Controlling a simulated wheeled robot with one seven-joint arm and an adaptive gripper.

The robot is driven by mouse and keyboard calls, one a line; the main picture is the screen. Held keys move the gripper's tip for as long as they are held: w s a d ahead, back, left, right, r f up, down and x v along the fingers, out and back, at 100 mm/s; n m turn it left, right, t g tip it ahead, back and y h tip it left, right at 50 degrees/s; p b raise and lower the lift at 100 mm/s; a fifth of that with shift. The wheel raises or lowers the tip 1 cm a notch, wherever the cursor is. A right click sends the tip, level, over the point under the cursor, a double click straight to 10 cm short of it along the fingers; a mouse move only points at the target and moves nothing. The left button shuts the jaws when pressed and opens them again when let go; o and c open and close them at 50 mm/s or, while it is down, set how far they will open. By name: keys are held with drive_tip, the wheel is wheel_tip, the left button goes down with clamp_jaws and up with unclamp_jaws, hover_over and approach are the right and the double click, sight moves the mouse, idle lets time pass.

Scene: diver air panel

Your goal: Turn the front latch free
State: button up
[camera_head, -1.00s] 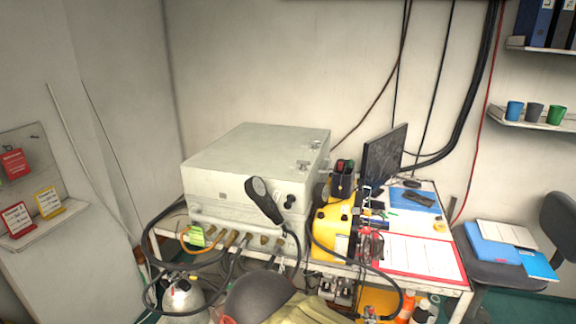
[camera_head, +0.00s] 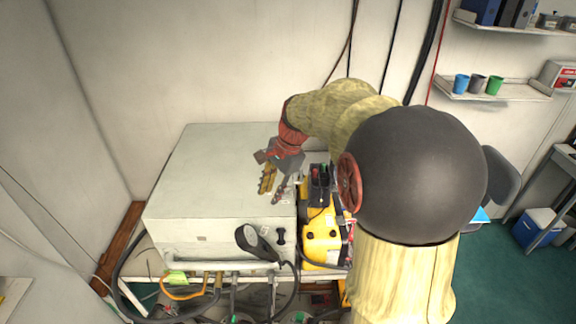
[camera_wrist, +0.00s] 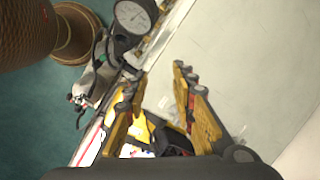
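The pale grey box (camera_head: 205,175) stands on the bench, its flat lid facing up; it also fills the right of the wrist view (camera_wrist: 245,60). My gripper (camera_head: 272,192) is over the lid's right edge, near the front corner, with fingers pointing down. In the wrist view its yellow fingers (camera_wrist: 157,85) are apart, with nothing clearly held between them. A small pale latch-like piece (camera_wrist: 164,102) shows faintly between the fingers at the lid edge; whether they touch it I cannot tell. My gripper hides the latches in the head view.
A yellow case (camera_head: 322,238) is close on the right of the box. Hoses (camera_head: 125,285) hang in front. The lid's left part is clear.

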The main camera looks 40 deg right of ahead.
drive_tip(key=w+d+r+m+y+p, duration=0.1)
drive_tip(key=w+d+m+p, duration=0.3)
drive_tip(key=d+m+p, duration=0.6)
drive_tip(key=f, duration=0.2)
drive_tip(key=w+f+n, duration=0.1)
drive_tip(key=f, duration=0.2)
drive_tip(key=f+n, duration=0.1)
drive_tip(key=f, duration=0.1)
drive_tip(key=shift+w+d+f, duration=0.25)
drive_tip(key=shift+w, duration=0.05)
drive_tip(key=shift+c, duration=0.6)
clamp_jaws()
